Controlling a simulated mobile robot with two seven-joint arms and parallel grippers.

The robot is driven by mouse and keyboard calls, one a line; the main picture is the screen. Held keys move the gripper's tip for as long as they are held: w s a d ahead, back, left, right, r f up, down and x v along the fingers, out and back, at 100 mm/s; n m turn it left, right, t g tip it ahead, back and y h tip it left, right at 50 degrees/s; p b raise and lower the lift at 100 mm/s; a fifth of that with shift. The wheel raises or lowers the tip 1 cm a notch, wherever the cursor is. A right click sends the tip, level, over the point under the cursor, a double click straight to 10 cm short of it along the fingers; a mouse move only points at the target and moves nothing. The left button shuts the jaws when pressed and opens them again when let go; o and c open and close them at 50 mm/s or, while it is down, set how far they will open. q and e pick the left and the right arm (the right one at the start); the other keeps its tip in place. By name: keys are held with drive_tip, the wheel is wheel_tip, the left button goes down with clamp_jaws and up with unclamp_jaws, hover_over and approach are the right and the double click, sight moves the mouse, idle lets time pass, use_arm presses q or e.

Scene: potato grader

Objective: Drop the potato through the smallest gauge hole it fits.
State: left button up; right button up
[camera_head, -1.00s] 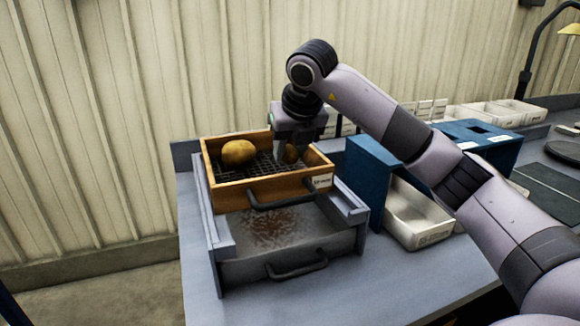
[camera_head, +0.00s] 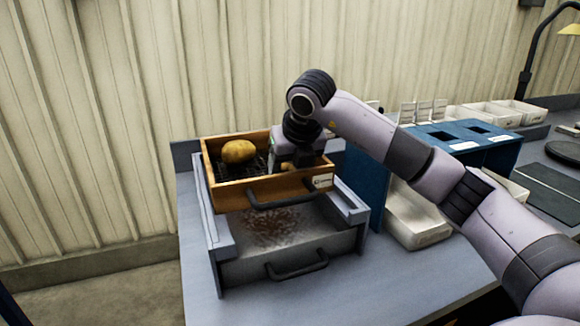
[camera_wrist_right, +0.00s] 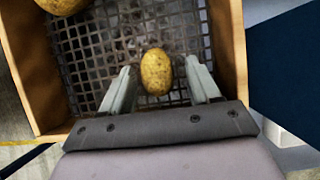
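A small yellow-brown potato (camera_wrist_right: 156,72) lies on the mesh floor of the wooden tray (camera_head: 225,200). My right gripper (camera_wrist_right: 160,68) is lowered into the tray with its fingers open on either side of this potato, a gap showing on both sides. In the head view the right gripper (camera_head: 290,163) mostly hides that potato. A larger potato (camera_head: 238,151) lies at the left of the tray, apart from the gripper; its edge shows in the wrist view (camera_wrist_right: 62,4). The blue gauge box (camera_head: 440,138) with square holes stands to the right. My left gripper is not in view.
The wooden tray sits on a grey frame above a soil-strewn metal drawer (camera_head: 290,240). A white bin (camera_head: 418,222) sits under the blue box, partly behind my arm. More white bins (camera_head: 500,113) and a dark round plate (camera_head: 563,150) are farther right.

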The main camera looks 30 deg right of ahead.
drive_tip(key=shift+r, duration=0.1)
drive_tip(key=shift+r, duration=0.3)
drive_tip(key=v, duration=1.1)
drive_tip(key=shift+s+r, duration=0.2)
drive_tip(key=shift+r, duration=0.05)
drive_tip(key=shift+c, duration=0.3)
